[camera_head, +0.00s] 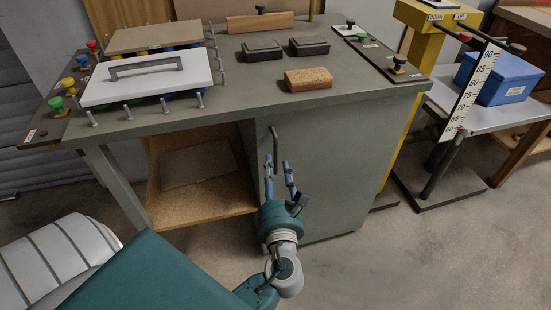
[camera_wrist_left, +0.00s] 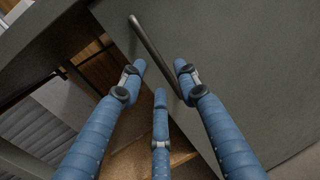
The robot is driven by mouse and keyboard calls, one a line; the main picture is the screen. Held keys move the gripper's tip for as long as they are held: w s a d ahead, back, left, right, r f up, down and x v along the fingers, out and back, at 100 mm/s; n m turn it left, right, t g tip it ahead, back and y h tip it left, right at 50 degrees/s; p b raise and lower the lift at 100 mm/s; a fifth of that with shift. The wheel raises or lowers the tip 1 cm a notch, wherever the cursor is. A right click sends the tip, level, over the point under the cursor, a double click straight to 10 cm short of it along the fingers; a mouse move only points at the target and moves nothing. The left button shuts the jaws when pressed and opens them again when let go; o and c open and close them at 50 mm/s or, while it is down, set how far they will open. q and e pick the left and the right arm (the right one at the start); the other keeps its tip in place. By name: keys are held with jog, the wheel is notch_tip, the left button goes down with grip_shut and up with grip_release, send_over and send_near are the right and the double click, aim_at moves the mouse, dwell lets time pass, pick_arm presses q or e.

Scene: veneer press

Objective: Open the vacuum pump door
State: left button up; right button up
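The vacuum pump door (camera_head: 330,165) is the grey front panel of the bench, to the right of an open wooden compartment. It looks shut. Its dark bar handle (camera_head: 273,135) is near the panel's left edge and also shows in the left wrist view (camera_wrist_left: 150,45). My left gripper (camera_head: 278,163) is open, its blue fingers pointing at the handle. In the left wrist view (camera_wrist_left: 160,72) the handle runs between the spread fingers and its lower end passes by the right finger. I cannot tell whether any finger touches it. My right gripper is not in view.
The bench top (camera_head: 240,95) overhangs the door and carries a white lidded press plate (camera_head: 150,80), a cork block (camera_head: 308,79) and dark blocks. The open compartment (camera_head: 205,190) is left of the door. A yellow post (camera_head: 400,125) stands to the right. Floor (camera_head: 400,260) in front is clear.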

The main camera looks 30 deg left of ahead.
aim_at(274, 172)
pick_arm(q)
jog(key=shift+x, duration=2.4)
grip_shut()
